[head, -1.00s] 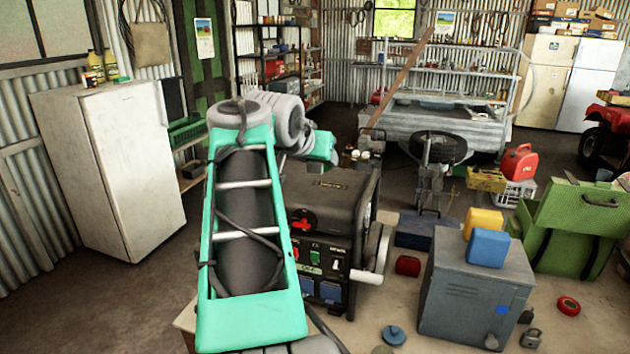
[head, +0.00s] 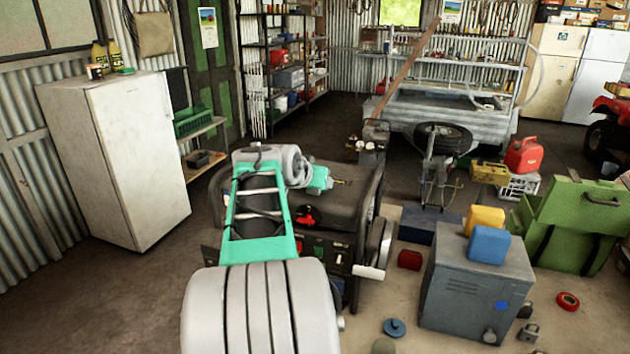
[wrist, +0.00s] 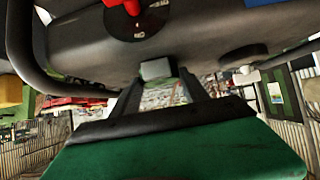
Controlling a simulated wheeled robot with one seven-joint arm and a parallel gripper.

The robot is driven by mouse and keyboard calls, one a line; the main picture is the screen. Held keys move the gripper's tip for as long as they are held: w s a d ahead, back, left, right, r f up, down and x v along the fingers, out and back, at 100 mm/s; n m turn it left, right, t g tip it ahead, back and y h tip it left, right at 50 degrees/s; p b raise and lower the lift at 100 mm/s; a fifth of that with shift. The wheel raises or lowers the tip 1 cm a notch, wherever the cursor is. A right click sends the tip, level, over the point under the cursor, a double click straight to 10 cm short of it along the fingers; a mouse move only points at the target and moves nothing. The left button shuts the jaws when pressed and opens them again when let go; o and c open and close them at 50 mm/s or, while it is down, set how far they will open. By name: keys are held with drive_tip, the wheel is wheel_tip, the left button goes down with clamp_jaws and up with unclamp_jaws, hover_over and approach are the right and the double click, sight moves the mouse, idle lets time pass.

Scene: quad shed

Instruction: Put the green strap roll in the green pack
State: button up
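The green pack (head: 570,243) stands on the floor at the right of the head view, with a dark handle on its upper part. A grey-green rounded thing (head: 383,346) is cut off by the bottom edge of the head view; I cannot tell whether it is the strap roll. No other strap roll is clear to me. My gripper (head: 343,181) is over the black generator, far left of the pack.
The generator (head: 330,205) is close beneath my arm. A grey metal box (head: 470,290) bearing yellow and blue containers stands between it and the pack. A blue disc (head: 395,328), red ring (head: 568,301) and padlock (head: 530,334) lie on the floor. A white fridge (head: 120,165) is left.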

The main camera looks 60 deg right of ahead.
drive_tip(key=o, duration=0.5)
drive_tip(key=shift+r, duration=0.1)
